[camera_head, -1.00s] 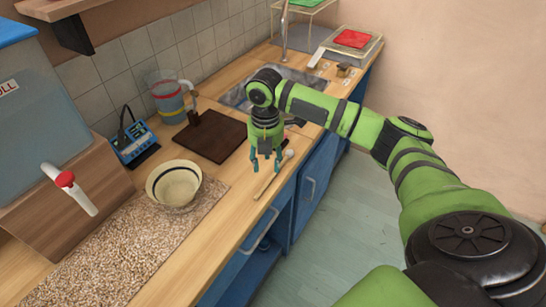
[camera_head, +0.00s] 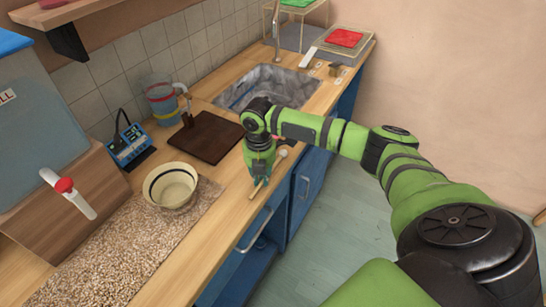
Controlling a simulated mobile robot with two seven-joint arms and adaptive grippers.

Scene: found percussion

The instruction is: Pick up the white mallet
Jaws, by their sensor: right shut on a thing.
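The white mallet (camera_head: 283,153) lies near the front edge of the wooden counter. Its pale round head shows just right of my gripper, and the end of its thin wooden handle shows below the fingertips. My right gripper (camera_head: 261,181) points down at the counter edge and is shut on the mallet's handle. The fingers and wrist hide the middle of the handle. I cannot tell whether the mallet is clear of the counter. My left gripper is not in view.
A cream bowl (camera_head: 170,187) stands on the speckled mat (camera_head: 130,240) to the left. A dark board (camera_head: 205,138), a blue device (camera_head: 128,150) and a jug (camera_head: 162,101) are behind. The sink (camera_head: 262,90) lies farther back. The counter beside the gripper is fairly clear.

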